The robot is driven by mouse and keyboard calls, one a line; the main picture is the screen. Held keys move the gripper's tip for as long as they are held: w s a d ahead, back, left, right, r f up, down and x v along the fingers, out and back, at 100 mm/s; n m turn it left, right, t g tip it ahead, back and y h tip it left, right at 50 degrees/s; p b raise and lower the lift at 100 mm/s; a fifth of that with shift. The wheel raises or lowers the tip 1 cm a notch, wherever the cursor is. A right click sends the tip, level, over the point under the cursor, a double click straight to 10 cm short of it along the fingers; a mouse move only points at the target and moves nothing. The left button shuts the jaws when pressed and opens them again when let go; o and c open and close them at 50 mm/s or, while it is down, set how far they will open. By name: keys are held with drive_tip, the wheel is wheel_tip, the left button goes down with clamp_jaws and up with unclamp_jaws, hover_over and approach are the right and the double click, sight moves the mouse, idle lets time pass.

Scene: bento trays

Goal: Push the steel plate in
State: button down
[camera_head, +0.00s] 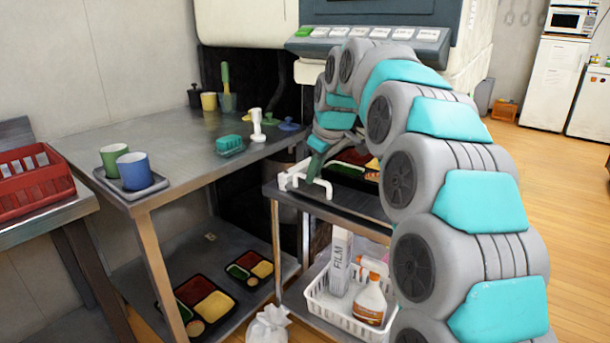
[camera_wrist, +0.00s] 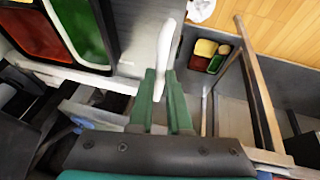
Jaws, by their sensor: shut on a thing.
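My gripper (camera_wrist: 163,95) has green fingers closed on a white handle (camera_wrist: 166,45) in the wrist view. The handle also shows in the head view (camera_head: 312,184), at the front left of the sealing machine (camera_head: 370,34). A light-coloured plate edge (camera_wrist: 137,40), which looks like the steel plate, lies beside the handle in the wrist view. A black bento tray with red and green food (camera_wrist: 103,40) sits on it. In the head view my arm hides much of the tray and plate, and how far the plate sits inside the machine cannot be told.
The steel table (camera_head: 190,135) on the left holds cups and small tools. Filled bento trays (camera_head: 205,297) lie on its lower shelf. A white basket (camera_head: 340,312) with a spray bottle (camera_head: 371,298) and film box (camera_head: 341,258) stands below the handle. A white bag (camera_head: 268,326) is in front.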

drive_tip(key=shift+w+d, duration=0.45)
drive_tip(key=shift+w, duration=0.1)
drive_tip(key=c, duration=0.9)
unclamp_jaws()
drive_tip(key=shift+w+d, duration=0.1)
drive_tip(key=shift+o, duration=0.2)
drive_tip(key=shift+r, duration=0.1)
drive_tip(key=v, duration=0.7)
drive_tip(key=shift+r, duration=0.25)
drive_tip(key=shift+s, duration=0.25)
drive_tip(key=s+d+f+m+g, duration=0.2)
drive_tip(key=s+f, duration=0.6)
drive_tip(key=s, duration=0.7)
drive_tip(key=s+d+f+m+g+h, duration=0.1)
drive_tip(key=s+d+f+m, duration=0.3)
drive_tip(key=s+f, duration=0.5)
drive_tip(key=s+d+f+m+g+h, duration=0.1)
drive_tip(key=s+d+f+m+g, duration=0.2)
drive_tip(key=s+f, duration=0.5)
drive_tip(key=s+m, duration=0.1)
drive_tip(key=s, duration=1.2)
drive_tip(key=shift+s+f+m, duration=0.3)
drive_tip(key=shift+f+m, duration=0.05)
drive_tip(key=shift+m, duration=0.05)
